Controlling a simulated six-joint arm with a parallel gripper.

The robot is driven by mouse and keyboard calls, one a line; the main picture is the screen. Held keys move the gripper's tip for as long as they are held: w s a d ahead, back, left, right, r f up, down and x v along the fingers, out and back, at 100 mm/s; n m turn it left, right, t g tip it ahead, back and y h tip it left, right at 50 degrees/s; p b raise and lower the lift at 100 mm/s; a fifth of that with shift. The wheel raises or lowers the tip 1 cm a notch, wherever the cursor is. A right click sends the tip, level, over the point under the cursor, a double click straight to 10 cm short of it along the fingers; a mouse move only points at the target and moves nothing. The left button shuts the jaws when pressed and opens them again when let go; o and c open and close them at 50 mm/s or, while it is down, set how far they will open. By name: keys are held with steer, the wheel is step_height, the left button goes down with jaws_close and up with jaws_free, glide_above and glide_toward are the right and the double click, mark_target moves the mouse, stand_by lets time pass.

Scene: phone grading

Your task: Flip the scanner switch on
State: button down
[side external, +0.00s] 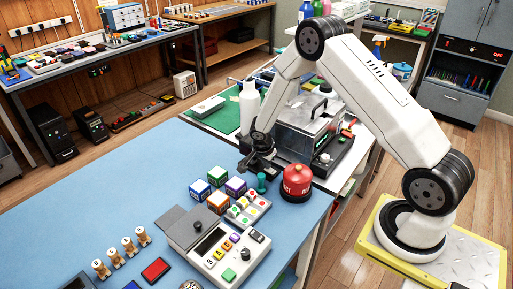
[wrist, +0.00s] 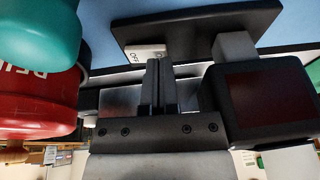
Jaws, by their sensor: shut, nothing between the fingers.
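A white switch (wrist: 146,52) marked OFF shows in the wrist view on a dark flat panel (wrist: 195,28). My gripper (wrist: 160,66) is shut and empty, with its fingertips just beside the switch in that picture. I cannot tell whether they touch it. In the side view my gripper (side external: 260,163) is low over the blue table's far right edge, behind the teal stamp. The switch cannot be made out there. A dark box (wrist: 265,100) with a dark red face stands right of the fingers in the wrist view.
A red domed object (side external: 297,181) and a teal stamp (side external: 261,184) stand close to my gripper. Several coloured cubes (side external: 217,176) and a grey console (side external: 212,235) are nearby on the blue table (side external: 90,200). A metal machine (side external: 303,128) and a white bottle (side external: 249,108) are behind.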

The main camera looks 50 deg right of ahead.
steer(key=shift+w+f+g, duration=0.15)
steer(key=shift+f+g, duration=0.15)
steer(key=shift+g, duration=0.1)
steer(key=shift+r, duration=0.1)
stand_by(0.3)
steer(key=shift+s+r, duration=0.15)
steer(key=shift+s, duration=0.6)
steer(key=shift+w+r, duration=0.1)
steer(key=shift+r, duration=0.65)
steer(key=w+v, duration=0.2)
steer(key=v, duration=1)
steer(key=shift+d+r, duration=0.15)
steer(key=shift+d, duration=0.2)
